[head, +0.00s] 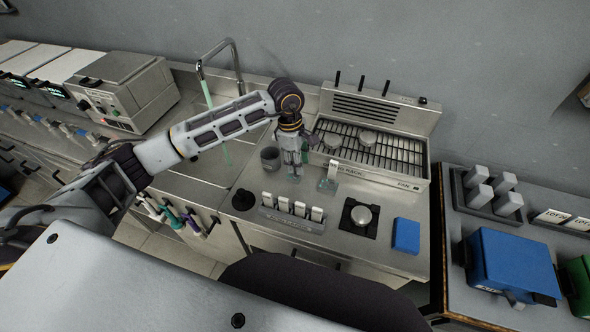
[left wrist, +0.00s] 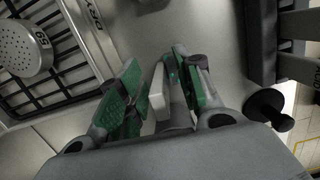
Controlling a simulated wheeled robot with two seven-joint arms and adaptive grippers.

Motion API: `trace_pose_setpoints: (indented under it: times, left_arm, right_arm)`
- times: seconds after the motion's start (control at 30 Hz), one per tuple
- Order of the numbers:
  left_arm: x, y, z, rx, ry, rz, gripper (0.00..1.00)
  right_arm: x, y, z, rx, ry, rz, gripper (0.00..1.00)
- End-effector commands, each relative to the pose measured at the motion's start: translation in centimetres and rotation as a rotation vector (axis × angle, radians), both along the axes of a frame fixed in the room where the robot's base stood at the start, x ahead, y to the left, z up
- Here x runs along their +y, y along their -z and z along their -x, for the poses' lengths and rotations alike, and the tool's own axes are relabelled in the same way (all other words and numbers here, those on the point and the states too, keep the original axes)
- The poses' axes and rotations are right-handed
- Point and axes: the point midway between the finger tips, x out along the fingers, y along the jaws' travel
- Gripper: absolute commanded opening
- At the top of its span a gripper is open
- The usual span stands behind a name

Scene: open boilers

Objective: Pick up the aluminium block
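A small upright metallic block with a pale face (head: 329,177) stands on the steel counter in front of the grill unit. I take it to be the aluminium block. In the left wrist view a pale block (left wrist: 157,92) shows between my fingers and looks like the same one; contact cannot be told. My left gripper (head: 292,172) points down just left of the block in the head view. Its green-padded fingers (left wrist: 150,88) are apart, so it is open. My right gripper is not in view.
A rack of several pale-topped blocks (head: 292,207) stands in front of the gripper. A dark cup (head: 270,157) is close by on the left. The grill unit (head: 372,148) is behind right. A round metal item (head: 361,216) and a blue block (head: 406,235) lie to the right.

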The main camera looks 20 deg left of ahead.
Motion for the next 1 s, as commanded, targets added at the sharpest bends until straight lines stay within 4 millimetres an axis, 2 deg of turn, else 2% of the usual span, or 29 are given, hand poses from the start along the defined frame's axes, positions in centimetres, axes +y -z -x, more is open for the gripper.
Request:
trace_pose_setpoints:
  times: [0.27, 0.57, 0.83, 1.0]
  left_arm:
    - [-0.1, 0.6, 0.0, -0.002, 0.0, 0.0, 0.35]
    - [-0.1, 0.5, 0.0, -0.002, 0.0, 0.0, 0.35]
    - [-0.1, 0.5, 0.0, -0.002, 0.0, 0.0, 0.0]
    - [-0.1, 0.5, 0.0, -0.002, 0.0, 0.0, 0.0]
  right_arm:
    - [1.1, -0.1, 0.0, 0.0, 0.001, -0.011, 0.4]
    - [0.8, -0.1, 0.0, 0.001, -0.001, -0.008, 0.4]
    - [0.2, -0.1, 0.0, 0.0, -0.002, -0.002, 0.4]
    - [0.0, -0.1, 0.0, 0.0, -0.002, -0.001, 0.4]
